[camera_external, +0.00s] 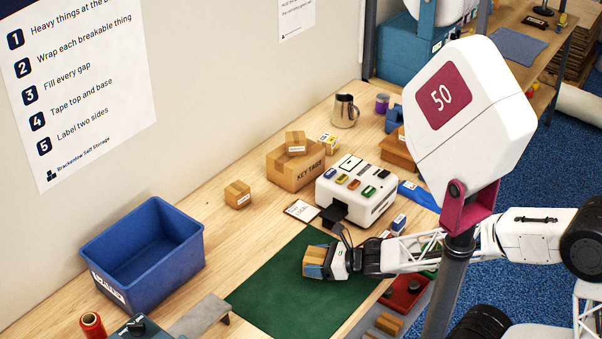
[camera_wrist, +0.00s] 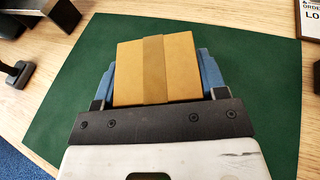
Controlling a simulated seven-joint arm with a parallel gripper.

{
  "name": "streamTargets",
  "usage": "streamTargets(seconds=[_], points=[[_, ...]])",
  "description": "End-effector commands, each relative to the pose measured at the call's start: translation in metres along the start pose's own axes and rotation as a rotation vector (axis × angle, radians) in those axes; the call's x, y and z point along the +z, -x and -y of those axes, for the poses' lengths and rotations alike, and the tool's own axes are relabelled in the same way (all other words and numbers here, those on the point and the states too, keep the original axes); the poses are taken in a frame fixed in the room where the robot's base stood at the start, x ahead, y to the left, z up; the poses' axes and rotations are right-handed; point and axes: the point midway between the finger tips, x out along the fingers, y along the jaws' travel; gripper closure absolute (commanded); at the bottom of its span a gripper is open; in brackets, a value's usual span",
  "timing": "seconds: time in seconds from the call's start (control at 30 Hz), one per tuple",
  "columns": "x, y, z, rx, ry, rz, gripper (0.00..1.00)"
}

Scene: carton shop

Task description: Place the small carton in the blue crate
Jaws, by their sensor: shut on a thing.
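My gripper (camera_external: 318,262) is over the green mat, shut on a small brown carton (camera_external: 313,256). In the wrist view the carton (camera_wrist: 157,68) sits between the two blue fingers of my gripper (camera_wrist: 158,80), with a tape strip down its middle. I cannot tell whether the carton touches the mat. The blue crate (camera_external: 178,273) stands on the table at the left, near the wall, apart from my gripper. The part of its inside that shows is empty.
The green mat (camera_external: 262,292) lies on the table; it also shows in the wrist view (camera_wrist: 260,62). Another small carton (camera_external: 238,194) stands behind the crate. A KEY TAGS box (camera_external: 290,172) and a white label machine (camera_external: 352,198) stand farther back. A red spool (camera_external: 92,325) is near the crate.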

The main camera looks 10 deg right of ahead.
Motion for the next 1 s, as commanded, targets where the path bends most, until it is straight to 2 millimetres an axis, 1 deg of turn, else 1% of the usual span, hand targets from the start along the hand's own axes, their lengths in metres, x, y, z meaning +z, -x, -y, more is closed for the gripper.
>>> streamTargets(seconds=[0.03,0.13,0.3,0.8,0.83,0.97,1.0], points=[[-0.007,-0.001,0.0,0.0,-0.001,-0.002,0.58],[-0.018,-0.004,0.0,0.0,-0.002,-0.002,0.58],[-0.032,-0.009,0.0,0.0,-0.001,-0.001,0.58],[-0.037,-0.01,0.0,0.0,-0.001,-0.001,0.58],[-0.037,-0.01,0.0,0.0,-0.001,-0.001,0.31],[-0.036,-0.01,0.0,0.0,-0.001,-0.001,0.11],[-0.036,-0.01,0.0,0.0,-0.001,-0.001,0.09]])
